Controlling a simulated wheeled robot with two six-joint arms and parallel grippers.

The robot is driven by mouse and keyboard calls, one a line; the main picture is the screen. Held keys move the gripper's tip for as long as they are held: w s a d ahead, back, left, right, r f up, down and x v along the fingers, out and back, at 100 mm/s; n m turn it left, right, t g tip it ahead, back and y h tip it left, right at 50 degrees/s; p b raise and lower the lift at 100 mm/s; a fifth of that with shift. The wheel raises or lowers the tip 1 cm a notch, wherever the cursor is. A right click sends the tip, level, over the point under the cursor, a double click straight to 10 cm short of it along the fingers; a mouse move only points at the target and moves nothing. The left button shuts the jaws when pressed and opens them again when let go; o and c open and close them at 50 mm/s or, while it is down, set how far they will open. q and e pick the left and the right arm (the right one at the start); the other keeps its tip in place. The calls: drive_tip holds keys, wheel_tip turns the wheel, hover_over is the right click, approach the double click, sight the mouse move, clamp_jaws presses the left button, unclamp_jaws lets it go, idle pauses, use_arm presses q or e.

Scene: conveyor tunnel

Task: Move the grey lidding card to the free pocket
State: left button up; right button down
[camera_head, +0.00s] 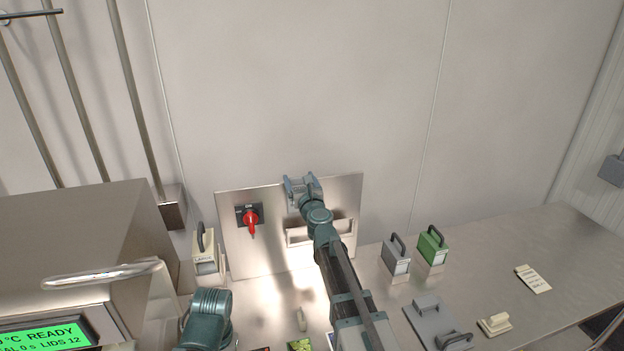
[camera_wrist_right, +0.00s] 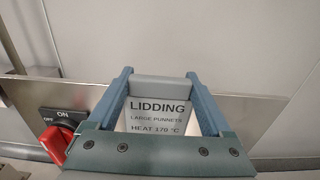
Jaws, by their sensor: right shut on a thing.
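The grey lidding card is a white label card with a grey top edge (camera_wrist_right: 164,88), marked "LIDDING LARGE PUNNETS HEAT 170 °C". In the right wrist view it sits between the fingers of my right gripper (camera_wrist_right: 160,85), which is shut on it. In the head view my right gripper (camera_head: 302,186) is at the top of the steel panel (camera_head: 268,262), above a wide pocket (camera_head: 299,238). My arm covers part of that pocket, and the card is mostly hidden there. I cannot tell whether the card touches the panel. My left gripper is not in view; a left arm part shows at the bottom.
A red rotary switch (camera_head: 250,218) is on the panel left of my right gripper. Handled blocks stand on the bench: cream (camera_head: 205,262), grey (camera_head: 396,264) and green (camera_head: 432,249). A machine with a green display (camera_head: 45,336) is at left.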

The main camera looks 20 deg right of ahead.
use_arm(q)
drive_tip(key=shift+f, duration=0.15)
use_arm(e)
drive_tip(key=shift+f, duration=0.1)
use_arm(q)
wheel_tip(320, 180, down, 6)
drive_tip(key=b, duration=0.6)
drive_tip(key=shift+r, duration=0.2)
use_arm(e)
wheel_tip(320, 180, down, 6)
drive_tip(key=shift+r, duration=0.15)
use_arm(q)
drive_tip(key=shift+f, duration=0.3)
use_arm(e)
drive_tip(key=shift+f, duration=0.3)
use_arm(q)
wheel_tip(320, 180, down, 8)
drive_tip(key=b, duration=0.8)
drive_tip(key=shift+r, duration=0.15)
use_arm(e)
wheel_tip(320, 180, down, 8)
drive_tip(key=shift+r, duration=0.15)
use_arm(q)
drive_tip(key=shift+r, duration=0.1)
use_arm(e)
drive_tip(key=shift+r, duration=0.1)
unclamp_jaws()
drive_tip(key=shift+s, duration=0.15)
